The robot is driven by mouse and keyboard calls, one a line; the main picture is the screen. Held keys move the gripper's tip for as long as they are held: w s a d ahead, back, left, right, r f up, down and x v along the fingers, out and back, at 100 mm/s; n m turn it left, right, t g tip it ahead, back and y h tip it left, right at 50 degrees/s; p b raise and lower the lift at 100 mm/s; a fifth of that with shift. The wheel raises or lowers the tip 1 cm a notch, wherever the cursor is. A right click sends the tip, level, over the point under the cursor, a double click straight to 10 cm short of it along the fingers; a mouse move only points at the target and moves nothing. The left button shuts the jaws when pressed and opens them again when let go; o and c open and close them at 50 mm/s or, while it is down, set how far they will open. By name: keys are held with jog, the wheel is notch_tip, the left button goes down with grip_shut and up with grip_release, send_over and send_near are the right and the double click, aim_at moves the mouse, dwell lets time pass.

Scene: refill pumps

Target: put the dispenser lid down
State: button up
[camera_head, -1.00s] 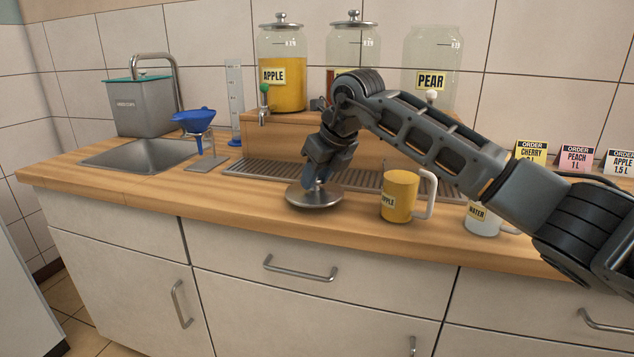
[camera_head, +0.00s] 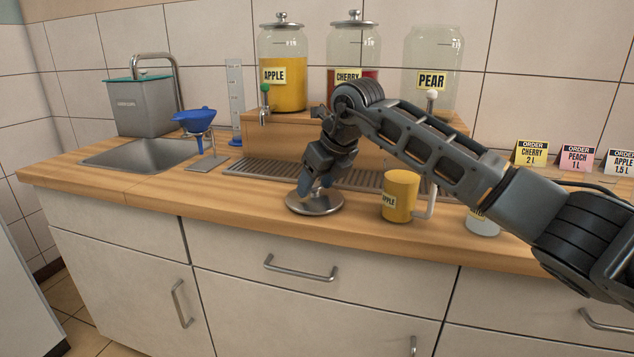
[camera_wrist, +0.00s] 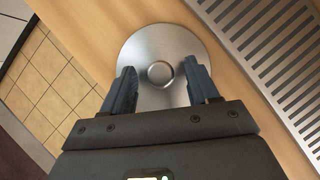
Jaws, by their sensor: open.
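The dispenser lid (camera_head: 314,203) is a round brushed-metal disc with a small knob. It lies flat on the wooden counter, in front of the drip grate. My gripper (camera_head: 315,187) is just above it, pointing down. In the wrist view the lid (camera_wrist: 160,45) shows whole at its far side, with its round knob in the middle. The two blue-grey fingers of my gripper (camera_wrist: 160,88) are spread apart over the lid, one on each side of the knob, not touching it. The PEAR dispenser (camera_head: 430,60) stands without a lid at the back.
A yellow APPLE mug (camera_head: 400,195) stands close to the right of the lid, with a WATER mug partly behind my arm. The drip grate (camera_head: 260,172) lies behind. The counter's front edge (camera_head: 240,214) is near. Free counter lies to the left.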

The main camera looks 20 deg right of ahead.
jog(key=v, duration=1.2)
jog(key=shift+a, duration=0.1)
